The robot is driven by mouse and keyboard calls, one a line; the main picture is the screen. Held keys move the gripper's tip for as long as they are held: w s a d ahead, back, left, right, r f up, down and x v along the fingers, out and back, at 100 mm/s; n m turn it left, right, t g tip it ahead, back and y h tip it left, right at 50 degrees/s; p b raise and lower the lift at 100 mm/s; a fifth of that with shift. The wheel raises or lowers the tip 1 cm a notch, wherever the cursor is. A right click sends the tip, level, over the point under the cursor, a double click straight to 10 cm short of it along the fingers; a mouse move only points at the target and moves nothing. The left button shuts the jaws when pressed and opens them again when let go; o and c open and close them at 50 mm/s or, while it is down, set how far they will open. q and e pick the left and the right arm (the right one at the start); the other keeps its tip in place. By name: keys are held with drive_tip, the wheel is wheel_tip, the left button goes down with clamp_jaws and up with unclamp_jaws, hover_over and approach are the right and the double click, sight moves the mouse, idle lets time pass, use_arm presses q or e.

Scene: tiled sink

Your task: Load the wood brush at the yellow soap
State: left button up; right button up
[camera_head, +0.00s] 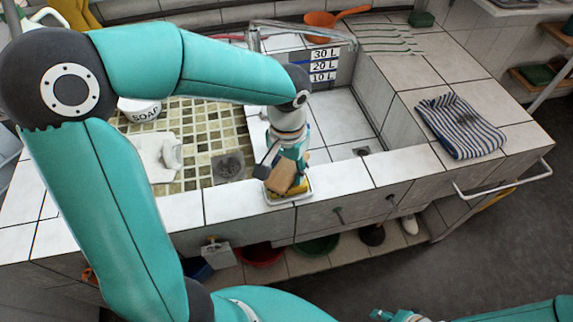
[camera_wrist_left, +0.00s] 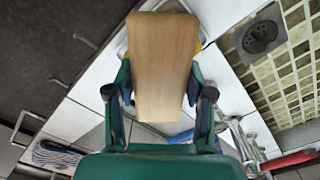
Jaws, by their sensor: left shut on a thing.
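My left gripper (camera_head: 285,160) is shut on the wood brush (camera_head: 281,176), which also shows as a wide wooden block between the fingers in the left wrist view (camera_wrist_left: 160,65). The brush is over the yellow soap (camera_head: 299,188) in a small white dish (camera_head: 291,198) on the front tiled ledge. Only a thin yellow edge of the soap shows beside the brush. Whether the bristles touch the soap is hidden. My right gripper (camera_head: 400,316) is at the bottom edge of the head view, and its fingers are not clear.
A mosaic basin with a drain (camera_head: 228,167) lies left, with a white soap bowl (camera_head: 140,108). A tiled basin with level marks (camera_head: 323,66) lies behind the gripper. A striped cloth (camera_head: 459,124) lies on the right counter, beyond clear tiles. An orange pan (camera_head: 322,22) stands at the back.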

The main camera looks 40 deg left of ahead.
sight(287, 167)
use_arm(q)
drive_tip(key=shift+f+b, duration=0.45)
drive_tip(key=shift+f, duration=0.05)
idle(1.8)
drive_tip(key=shift+r, duration=0.1)
drive_tip(key=shift+r+p, duration=2.8)
drive_tip(key=shift+r, duration=0.7)
drive_tip(key=shift+f, duration=0.1)
